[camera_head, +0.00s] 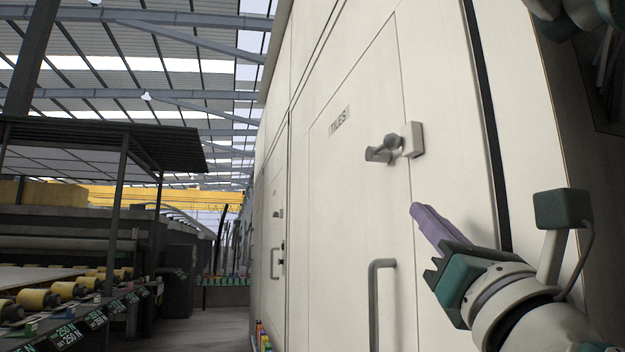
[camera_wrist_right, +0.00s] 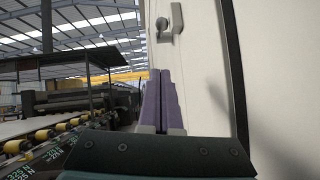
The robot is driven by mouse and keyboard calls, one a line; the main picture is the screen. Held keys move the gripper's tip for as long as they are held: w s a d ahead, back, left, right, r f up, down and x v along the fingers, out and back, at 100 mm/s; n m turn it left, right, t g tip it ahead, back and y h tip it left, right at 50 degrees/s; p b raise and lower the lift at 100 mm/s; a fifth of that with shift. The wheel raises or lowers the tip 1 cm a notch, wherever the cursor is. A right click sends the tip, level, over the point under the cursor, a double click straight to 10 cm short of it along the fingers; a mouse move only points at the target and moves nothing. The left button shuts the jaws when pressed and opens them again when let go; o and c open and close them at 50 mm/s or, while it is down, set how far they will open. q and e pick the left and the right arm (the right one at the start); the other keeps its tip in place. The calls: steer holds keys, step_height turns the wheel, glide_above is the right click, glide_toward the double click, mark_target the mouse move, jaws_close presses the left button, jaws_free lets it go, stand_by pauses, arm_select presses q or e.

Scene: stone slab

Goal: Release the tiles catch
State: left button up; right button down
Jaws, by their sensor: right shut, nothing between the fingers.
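The tiles catch (camera_head: 392,149) is a grey knob-and-lever piece meeting a pale keeper block at the edge of a white door (camera_head: 345,200). A small label reading TILES (camera_head: 339,121) is on that door. My right gripper (camera_head: 418,210) has purple fingers, shut and empty, below and slightly right of the catch, apart from it. In the right wrist view the catch (camera_wrist_right: 163,28) shows at the top, beyond the shut fingertips (camera_wrist_right: 161,72). A grey door handle (camera_head: 375,300) is below the catch. My left gripper is not in view.
A second door with its own catch (camera_head: 278,213) and handle (camera_head: 274,262) is farther along the wall. A roller conveyor (camera_head: 70,290) with yellow rollers stands at left. The floor (camera_head: 215,325) between conveyor and wall is clear.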

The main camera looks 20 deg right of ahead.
steer(key=shift+w, duration=0.1)
steer(key=s+r+p+x, duration=0.1)
steer(key=p+x, duration=0.3)
steer(key=x, duration=0.8)
steer(key=shift+d+r+p, duration=0.2)
steer(key=shift+r+p, duration=0.15)
steer(key=shift+r, duration=0.5)
